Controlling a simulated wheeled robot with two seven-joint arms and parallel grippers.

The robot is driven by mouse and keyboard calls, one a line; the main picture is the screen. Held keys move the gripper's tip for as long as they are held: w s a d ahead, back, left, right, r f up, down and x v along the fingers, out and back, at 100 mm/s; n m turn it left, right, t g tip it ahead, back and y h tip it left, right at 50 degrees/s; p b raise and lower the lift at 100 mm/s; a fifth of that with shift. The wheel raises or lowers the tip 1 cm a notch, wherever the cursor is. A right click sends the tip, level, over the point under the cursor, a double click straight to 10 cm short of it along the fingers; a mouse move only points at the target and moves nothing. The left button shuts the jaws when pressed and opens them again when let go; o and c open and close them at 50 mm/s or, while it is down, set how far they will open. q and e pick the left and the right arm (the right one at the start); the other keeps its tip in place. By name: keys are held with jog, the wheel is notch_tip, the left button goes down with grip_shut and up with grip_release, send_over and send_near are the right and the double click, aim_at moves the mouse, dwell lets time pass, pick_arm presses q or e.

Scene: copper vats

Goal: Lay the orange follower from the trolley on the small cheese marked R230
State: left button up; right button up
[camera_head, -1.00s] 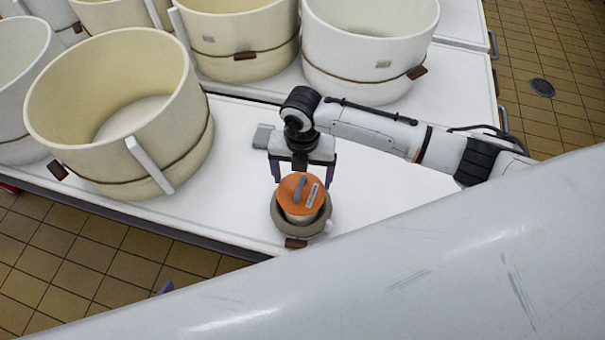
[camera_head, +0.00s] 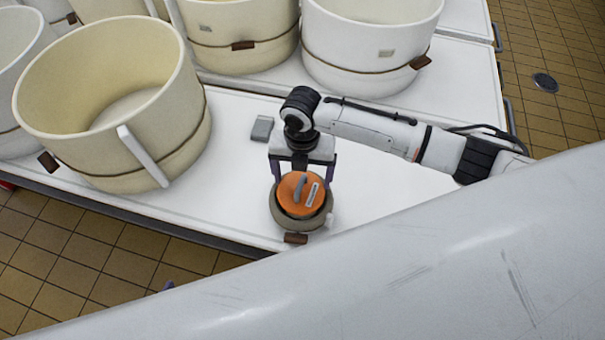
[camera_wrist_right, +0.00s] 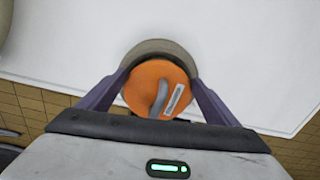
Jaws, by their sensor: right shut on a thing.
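The orange follower (camera_head: 300,194) is a round disc with a grey handle and a pale label. My right gripper (camera_head: 303,182) is shut on it, one purple finger on each side. The wrist view also shows the follower (camera_wrist_right: 157,88) between the fingers (camera_wrist_right: 158,90). It is directly over a small round grey-beige mould (camera_head: 279,218) with a brown tag (camera_head: 296,238). The follower covers the mould's inside, so the small cheese is hidden. I cannot read R230, nor tell whether the follower rests on anything. Only a purple tip, probably my left gripper (camera_head: 168,286), shows.
Large cream vats (camera_head: 105,105) stand to the left, with more cream (camera_head: 240,38) and white (camera_head: 367,48) vats behind. A small grey block (camera_head: 262,129) lies on the white table (camera_head: 395,182). The table's front edge is close to the mould.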

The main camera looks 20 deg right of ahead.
jog(key=shift+f+b, duration=0.35)
jog(key=shift+f, duration=0.45)
dwell(0.7)
jog(key=o, duration=1)
jog(key=shift+o, duration=0.2)
notch_tip(320, 180, up, 5)
jog(key=p, duration=0.5)
jog(key=shift+r+p, duration=0.15)
jog(key=shift+p, duration=0.15)
jog(key=shift+r+p, duration=0.3)
jog(key=shift+r, duration=0.55)
